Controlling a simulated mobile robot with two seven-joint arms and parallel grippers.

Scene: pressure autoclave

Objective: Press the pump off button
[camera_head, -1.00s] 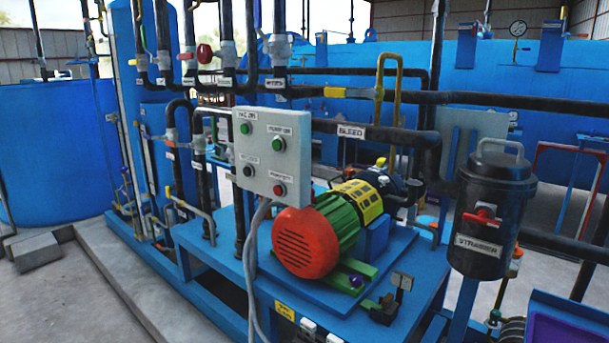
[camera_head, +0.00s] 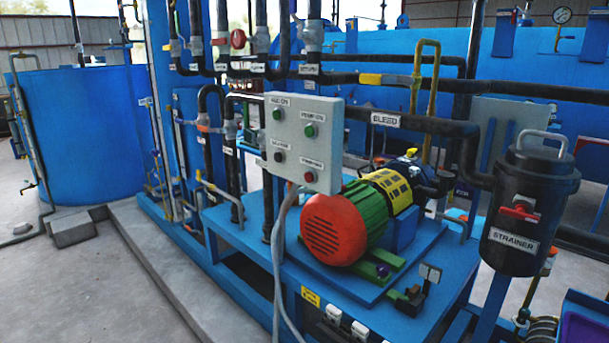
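A light grey control box (camera_head: 303,141) is mounted on the pipe rack near the middle of the view. It has two green buttons in its upper row, the right one (camera_head: 310,130) under a label that appears to read PUMP ON. The lower row has a black button (camera_head: 278,157) at left and a red button (camera_head: 309,177) at lower right. The label above the red button is too blurred to read surely; it seems to be the pump off button. Nothing covers the box's front. Neither of my grippers is in view.
Below and right of the box sits a pump motor (camera_head: 334,229) with a red end and green body on a blue skid (camera_head: 375,310). A black strainer (camera_head: 522,205) stands at right. Grey cables (camera_head: 277,260) hang below the box. Concrete floor (camera_head: 95,285) is clear at lower left.

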